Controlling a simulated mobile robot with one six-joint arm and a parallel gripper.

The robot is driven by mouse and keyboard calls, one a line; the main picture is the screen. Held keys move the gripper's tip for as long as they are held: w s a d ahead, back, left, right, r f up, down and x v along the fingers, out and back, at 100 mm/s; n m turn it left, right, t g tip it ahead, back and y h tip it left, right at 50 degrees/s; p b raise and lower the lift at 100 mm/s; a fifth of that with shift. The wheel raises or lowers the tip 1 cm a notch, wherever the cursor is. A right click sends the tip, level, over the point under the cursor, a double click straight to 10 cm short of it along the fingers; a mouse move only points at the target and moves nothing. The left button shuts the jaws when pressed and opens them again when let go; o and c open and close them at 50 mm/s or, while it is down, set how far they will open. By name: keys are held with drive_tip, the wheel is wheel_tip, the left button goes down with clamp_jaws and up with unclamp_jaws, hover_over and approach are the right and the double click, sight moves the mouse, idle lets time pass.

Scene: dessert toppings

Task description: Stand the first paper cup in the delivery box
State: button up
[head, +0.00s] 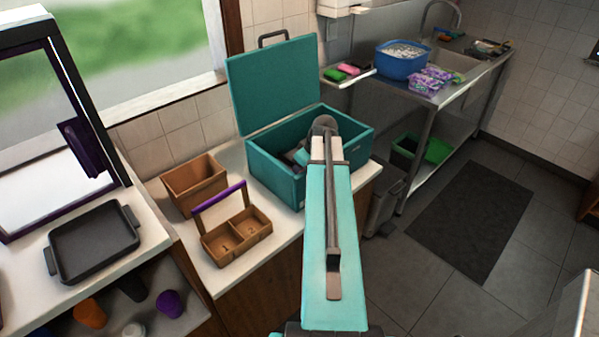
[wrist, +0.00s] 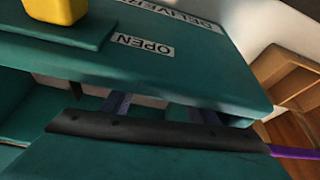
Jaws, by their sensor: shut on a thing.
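The teal delivery box (head: 278,172) stands on the counter with its lid (head: 272,82) up. My gripper (head: 300,157) is down inside the box opening, largely hidden by my own arm. In the wrist view, two bluish-grey fingers of my gripper (wrist: 162,109) run under a teal part of the delivery box (wrist: 200,75), which covers their tips. A small pale patch of the paper cup (wrist: 150,101) shows between the fingers. The rest of the cup is hidden, so I cannot tell whether it is upright or touches the floor of the box.
A brown bin (head: 195,183) and a brown caddy (head: 235,238) with a purple handle stand close left of the box. A black tray (head: 93,243) lies further left. A yellow block (wrist: 57,8) sits on teal in the wrist view. Open floor lies right of a dark mat (head: 470,215).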

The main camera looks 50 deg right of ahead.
drive_tip(key=shift+f, duration=0.15)
drive_tip(key=o, duration=1)
drive_tip(key=shift+c, duration=0.2)
drive_tip(key=b+v, duration=0.2)
drive_tip(key=v, duration=1)
drive_tip(key=shift+r, duration=0.25)
